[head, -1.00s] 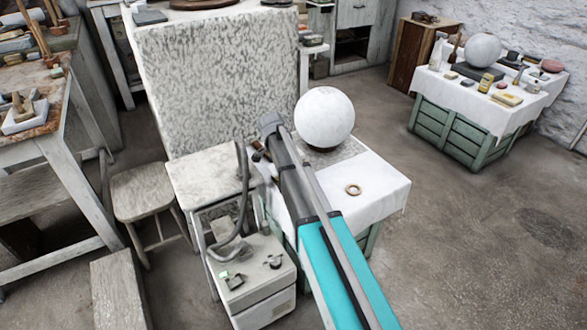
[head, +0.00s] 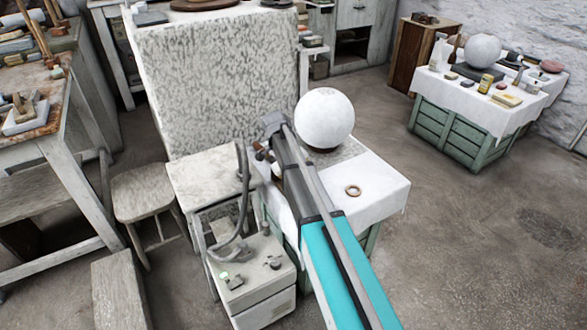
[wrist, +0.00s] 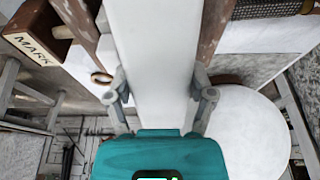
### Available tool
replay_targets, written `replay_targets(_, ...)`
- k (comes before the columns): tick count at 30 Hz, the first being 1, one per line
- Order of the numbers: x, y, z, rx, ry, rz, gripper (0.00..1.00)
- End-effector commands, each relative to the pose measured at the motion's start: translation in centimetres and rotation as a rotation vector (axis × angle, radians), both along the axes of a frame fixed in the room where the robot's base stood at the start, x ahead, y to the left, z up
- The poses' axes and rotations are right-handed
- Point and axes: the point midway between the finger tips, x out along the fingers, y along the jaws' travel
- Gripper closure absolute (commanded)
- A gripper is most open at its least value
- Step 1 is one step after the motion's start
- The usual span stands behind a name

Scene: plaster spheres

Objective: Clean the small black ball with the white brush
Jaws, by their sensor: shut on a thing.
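My gripper (wrist: 160,98) is shut on a long, broad white piece (wrist: 155,50) that runs away from the teal palm between the two grey fingers. It looks like the handle of the white brush; no bristles can be made out. In the head view the arm reaches over the near white-covered table, and the fingers are mostly hidden behind it. I cannot pick out the small black ball for sure. A small dark rounded thing (head: 512,56) sits on the far chest's top, too small to tell.
A large white sphere (head: 325,118) stands on the near table (head: 385,192), close beside the arm; it also shows in the wrist view (wrist: 245,135). A ring (head: 353,190) lies in front of it. A green chest (head: 450,128) with several items stands at right. Open floor lies between.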

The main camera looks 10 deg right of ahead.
Motion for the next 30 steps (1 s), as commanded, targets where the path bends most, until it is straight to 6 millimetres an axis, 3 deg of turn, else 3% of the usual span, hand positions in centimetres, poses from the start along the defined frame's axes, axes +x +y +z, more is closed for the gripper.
replay_targets(21, 0.24, -0.74, 0.07, 0.000, 0.000, 0.000, 0.87)
replay_targets(30, -0.01, -0.04, -0.12, 0.000, 0.000, 0.000, 0.87)
